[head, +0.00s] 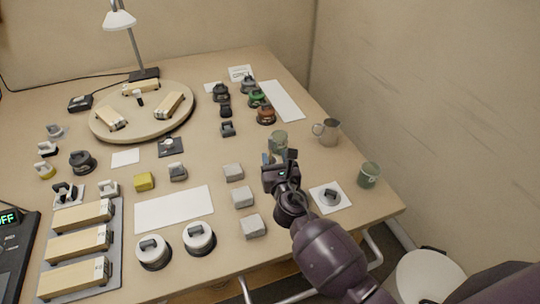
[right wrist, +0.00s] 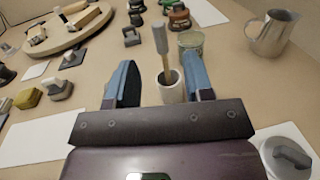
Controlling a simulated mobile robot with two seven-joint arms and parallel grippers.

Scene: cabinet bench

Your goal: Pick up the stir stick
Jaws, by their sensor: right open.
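The stir stick (right wrist: 161,50), with a thick grey handle on a thin tan shaft, stands in a small beige cup (right wrist: 172,88) in the right wrist view. My right gripper (right wrist: 160,82) is open and empty, with one blue-lined finger on each side of the stick and cup in that picture. I cannot tell whether it touches either. In the head view my right gripper (head: 279,160) is over the right part of the table, and the stick cannot be made out there. A greenish glass jar (right wrist: 191,43) stands just behind the cup. My left gripper is not in view.
A metal pitcher (head: 328,132) and a green cup (head: 369,175) stand to the right, near the table edge. Grey blocks (head: 243,197) lie left of my gripper. A round wooden board (head: 142,125) with wooden pieces is farther left.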

